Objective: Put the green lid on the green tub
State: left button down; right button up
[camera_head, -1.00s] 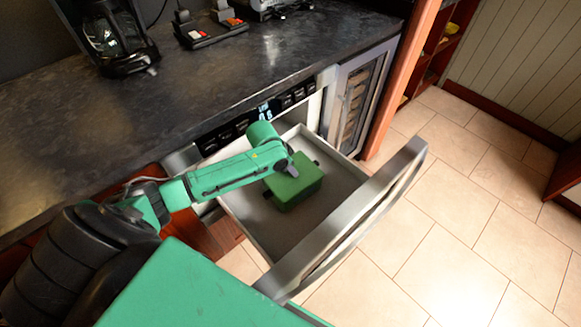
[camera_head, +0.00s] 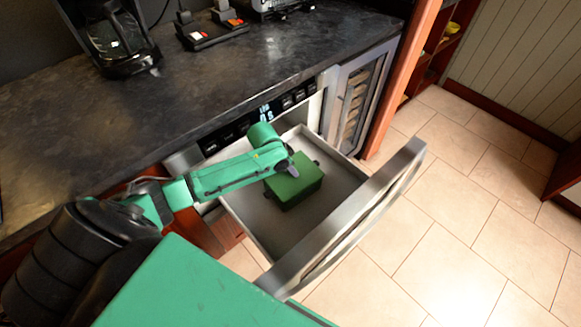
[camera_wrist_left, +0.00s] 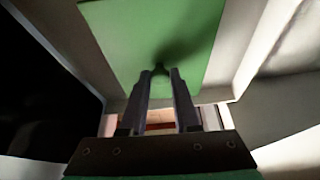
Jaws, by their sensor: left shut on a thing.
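The green lid (camera_head: 305,176) lies flat over the green tub (camera_head: 303,196) inside the open drawer (camera_head: 345,178). The two look like one green box, so I cannot tell whether the lid sits fully down on the rim. Dark handles show at the tub's sides. My left gripper (camera_head: 291,169) is above the lid, in front of part of it. My right gripper is not in view.
The drawer's metal front (camera_head: 350,215) stands pulled out over the tiled floor. The dark counter (camera_head: 190,85) above it holds a coffee maker (camera_head: 120,40) and a small black device (camera_head: 210,28). Bare drawer floor shows around the tub.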

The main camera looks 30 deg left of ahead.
pick_arm(q)
jog(key=shift+f, duration=0.35)
dwell(0.5)
dwell(0.3)
jog(key=shift+p, duration=0.45)
jog(key=c, duration=0.6)
grip_release()
jog(key=shift+o, duration=0.5)
jog(key=o, duration=0.4)
